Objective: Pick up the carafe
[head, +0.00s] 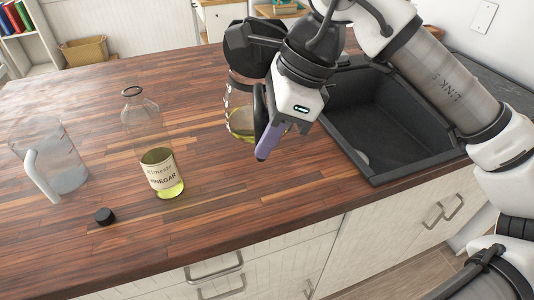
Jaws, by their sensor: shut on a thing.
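The carafe (237,119) is a clear glass vessel with some yellowish liquid low inside. It is at the middle of the wooden counter, left of the sink, and looks upright. My gripper (264,145) is at its right side, pointing down, with a purple finger showing in front of the glass. The gripper is shut on the carafe. The gripper and wrist hide the carafe's right side and much of its top, so the exact grip point is hidden. I cannot tell whether its base touches the counter.
A vinegar bottle (155,150) stands left of the carafe, with a small black cap (104,216) near it. A clear measuring jug (60,160) is at the far left. The black sink (385,130) lies right of my gripper. The counter (240,205) is clear in front.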

